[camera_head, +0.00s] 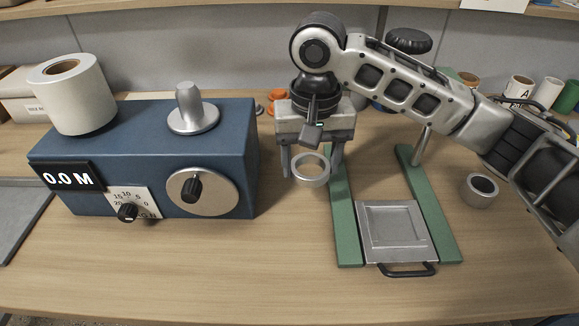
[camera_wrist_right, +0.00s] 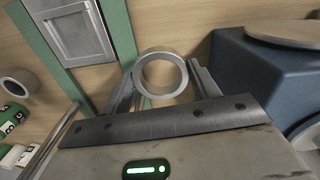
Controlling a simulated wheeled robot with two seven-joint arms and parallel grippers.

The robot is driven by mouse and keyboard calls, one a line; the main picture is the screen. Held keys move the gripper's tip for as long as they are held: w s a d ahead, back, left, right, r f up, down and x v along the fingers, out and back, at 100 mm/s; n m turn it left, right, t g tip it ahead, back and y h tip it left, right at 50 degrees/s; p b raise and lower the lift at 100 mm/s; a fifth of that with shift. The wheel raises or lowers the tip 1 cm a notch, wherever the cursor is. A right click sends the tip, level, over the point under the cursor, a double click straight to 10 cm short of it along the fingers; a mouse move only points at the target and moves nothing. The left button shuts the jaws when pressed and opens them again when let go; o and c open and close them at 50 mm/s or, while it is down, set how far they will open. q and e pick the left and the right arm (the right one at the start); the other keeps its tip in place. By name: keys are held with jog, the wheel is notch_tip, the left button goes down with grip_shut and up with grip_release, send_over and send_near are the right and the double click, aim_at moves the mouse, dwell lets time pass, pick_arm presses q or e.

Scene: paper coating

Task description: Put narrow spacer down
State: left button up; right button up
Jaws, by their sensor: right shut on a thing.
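My right gripper (camera_head: 311,165) is shut on a pale grey ring, the narrow spacer (camera_head: 311,182), with one finger on each side of it. The spacer is between the blue machine and the green-railed stand and looks held above the table. In the right wrist view, the spacer (camera_wrist_right: 160,54) sits between the fingers of my right gripper (camera_wrist_right: 161,80), its hole showing wood beneath. Another grey ring with a dark middle (camera_head: 480,200) stands on the table at the right; it also shows at the left of the wrist view (camera_wrist_right: 25,75). My left gripper is not in view.
The blue machine (camera_head: 150,160), with knobs and a roll (camera_head: 72,97) on top, stands left. The green-railed stand (camera_head: 345,225) with a metal plate (camera_head: 396,230) and black handle is right of the spacer. The front table strip (camera_head: 220,275) is clear.

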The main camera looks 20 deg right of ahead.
jog(key=w+f, duration=0.2)
jog(key=w, duration=0.2)
send_over(291, 183)
notch_tip(291, 183, down, 5)
jog(key=shift+f, duration=1.8)
jog(key=o, duration=1)
jog(key=shift+f, duration=0.15)
jog(key=shift+c, duration=0.2)
